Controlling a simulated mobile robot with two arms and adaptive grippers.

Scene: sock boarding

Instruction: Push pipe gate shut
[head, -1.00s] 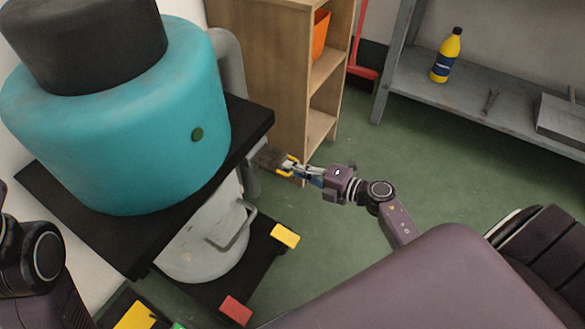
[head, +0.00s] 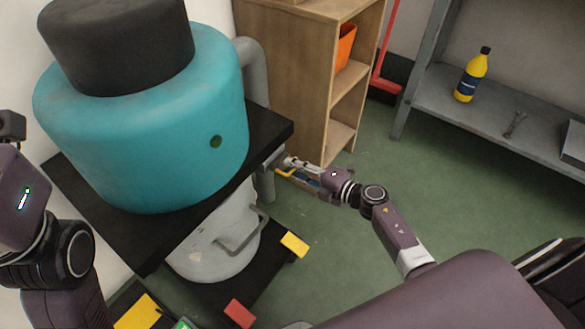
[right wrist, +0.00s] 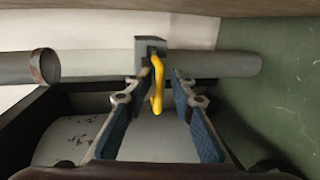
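The grey pipe (right wrist: 215,64) runs across the right wrist view, with a grey gate housing (right wrist: 150,45) around it. A bent yellow handle (right wrist: 157,85) hangs at the housing's near face, close against it. In the head view, the yellow handle (head: 285,173) is beside the pipe under the black tabletop. My right gripper (right wrist: 160,84) is open, its blue-padded fingers on either side of the handle. The left finger's tip is very near it; I cannot tell if it touches. It also shows in the head view (head: 291,168). My left arm is at the left edge, its gripper outside the picture.
The teal and dark machine (head: 150,130) stands on a black top (head: 270,125) left of the gripper. A wooden shelf (head: 310,100) is close behind it. A grey rack (head: 430,120) holds a yellow bottle (head: 472,75). Green floor (head: 340,225) is open below my right arm.

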